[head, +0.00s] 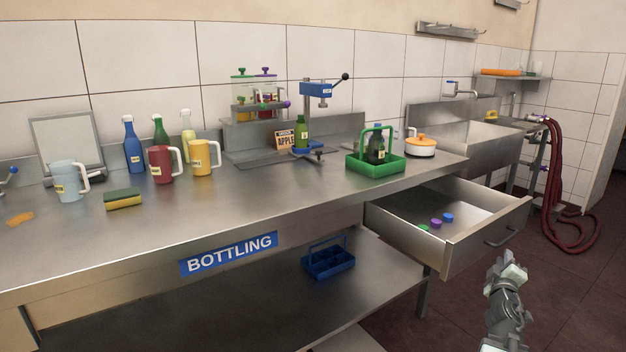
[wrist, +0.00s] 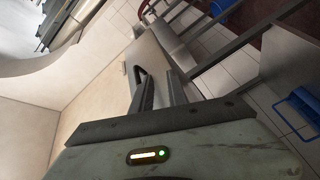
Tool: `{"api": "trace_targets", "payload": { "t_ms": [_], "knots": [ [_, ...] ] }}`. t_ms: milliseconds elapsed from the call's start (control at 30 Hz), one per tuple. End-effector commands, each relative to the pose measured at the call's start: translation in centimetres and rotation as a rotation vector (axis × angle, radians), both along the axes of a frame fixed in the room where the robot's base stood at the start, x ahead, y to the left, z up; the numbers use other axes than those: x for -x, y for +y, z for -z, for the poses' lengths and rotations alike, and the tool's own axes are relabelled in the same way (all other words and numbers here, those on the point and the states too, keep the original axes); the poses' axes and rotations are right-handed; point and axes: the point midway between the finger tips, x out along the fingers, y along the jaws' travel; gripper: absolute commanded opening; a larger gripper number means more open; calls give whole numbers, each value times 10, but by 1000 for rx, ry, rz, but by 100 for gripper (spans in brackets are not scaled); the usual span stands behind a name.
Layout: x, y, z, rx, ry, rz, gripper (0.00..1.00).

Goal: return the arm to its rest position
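My gripper (head: 507,268) is at the lower right of the head view, raised over the dark floor in front of the open drawer (head: 478,256). Its fingers point up and it holds nothing. In the wrist view the two dark fingers (wrist: 158,92) stand apart with a gap between them, and the gap is empty. The wrist view is tilted and shows wall, tiles and metal rails. Most of my arm is outside the head view.
The steel bench (head: 90,250) carries mugs, bottles, a sponge (head: 123,199), a capping press (head: 317,90) and a green carrier (head: 375,165) with a dark bottle. The drawer holds purple, blue and green caps. A blue carrier (head: 328,262) sits on the lower shelf. Red hoses (head: 556,190) hang at right.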

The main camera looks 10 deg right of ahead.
Motion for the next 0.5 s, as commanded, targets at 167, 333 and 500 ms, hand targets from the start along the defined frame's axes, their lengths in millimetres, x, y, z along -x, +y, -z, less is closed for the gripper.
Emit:
{"api": "trace_targets", "payload": {
  "t_ms": [167,333,500],
  "knots": [
    [-23,68,94,-412,106,189,19],
    [-26,169,165,-735,290,275,19],
    [-13,286,208,-980,506,309,19]
  ]
}}
